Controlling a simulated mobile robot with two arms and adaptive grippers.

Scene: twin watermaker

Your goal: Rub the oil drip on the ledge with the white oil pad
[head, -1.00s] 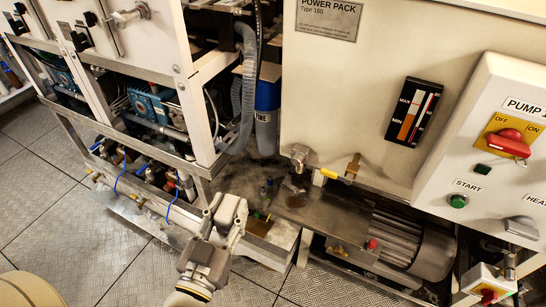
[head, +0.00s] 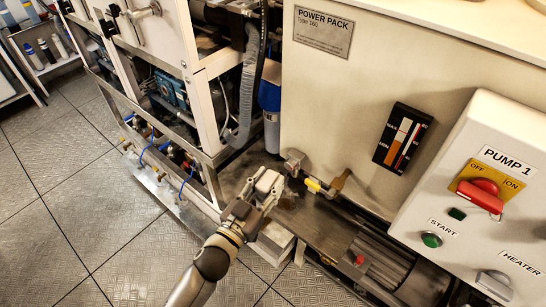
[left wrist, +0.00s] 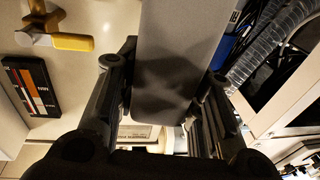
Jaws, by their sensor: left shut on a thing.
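My left gripper (head: 256,200) is shut on the white oil pad (head: 268,182), a pale block. It holds the pad at the left end of the metal ledge (head: 322,226), below the power pack. In the left wrist view the pad (left wrist: 175,60) shows grey between the two dark fingers. A dark brown oil drip (head: 288,199) shows on the ledge just right of the pad, partly hidden by it. I cannot tell whether the pad touches the ledge. My right gripper is not in view.
A valve with a yellow handle (head: 318,187) sticks out just above the ledge. A ribbed motor (head: 385,262) lies below right. The power pack panel (head: 350,110) rises behind, and a frame with hoses (head: 247,95) stands left. The floor (head: 100,230) is open at front left.

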